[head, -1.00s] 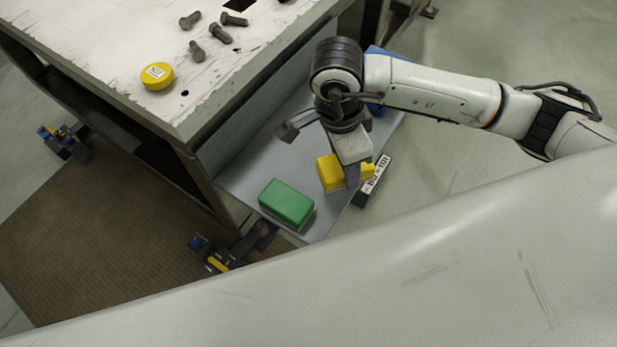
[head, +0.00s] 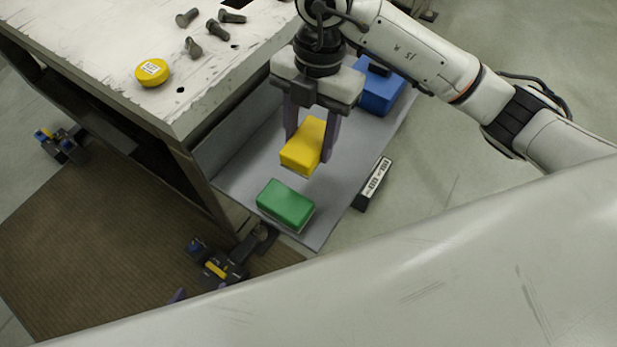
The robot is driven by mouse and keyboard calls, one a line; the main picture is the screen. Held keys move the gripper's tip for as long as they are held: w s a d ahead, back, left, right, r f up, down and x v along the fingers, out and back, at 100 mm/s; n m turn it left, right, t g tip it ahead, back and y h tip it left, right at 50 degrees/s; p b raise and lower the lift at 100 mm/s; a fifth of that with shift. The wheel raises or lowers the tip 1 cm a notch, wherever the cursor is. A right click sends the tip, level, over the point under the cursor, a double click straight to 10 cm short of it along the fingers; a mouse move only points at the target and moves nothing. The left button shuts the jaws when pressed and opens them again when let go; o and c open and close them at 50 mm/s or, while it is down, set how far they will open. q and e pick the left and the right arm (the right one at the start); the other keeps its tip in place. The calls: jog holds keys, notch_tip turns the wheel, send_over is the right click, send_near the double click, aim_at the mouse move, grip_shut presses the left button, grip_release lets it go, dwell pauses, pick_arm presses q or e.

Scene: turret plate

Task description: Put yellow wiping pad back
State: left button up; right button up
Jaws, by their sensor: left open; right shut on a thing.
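The yellow wiping pad (head: 302,155) is between the two purple fingers of my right gripper (head: 310,143), which is shut on it. The gripper points down over the grey tray (head: 345,190) beside the workbench. I cannot judge exactly how far the pad is above the tray. A green pad (head: 286,204) lies on the tray's near end, just below the yellow pad in the picture and apart from it. My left gripper (head: 200,292) shows only its purple fingertips, apart and empty, at the bottom; my pale arm hides the rest.
A blue box (head: 380,92) stands at the tray's far end. A black-and-white label block (head: 373,184) is at its right edge. The scratched workbench (head: 110,60) holds several bolts (head: 217,29) and a yellow disc (head: 152,72). Dark fittings (head: 218,268) sit near the tray's front corner.

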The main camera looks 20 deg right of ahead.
jog(key=shift+f, duration=0.35)
notch_tip(320, 180, down, 9)
jog(key=shift+f, duration=0.1)
jog(key=shift+f, duration=0.1)
jog(key=o, duration=1)
jog(key=r, duration=0.4)
jog(key=d+r, duration=0.1)
jog(key=r, duration=0.3)
jog(key=w+r, duration=0.1)
jog(key=r, duration=0.3)
jog(key=shift+d, duration=0.15)
jog(key=shift+w, duration=0.1)
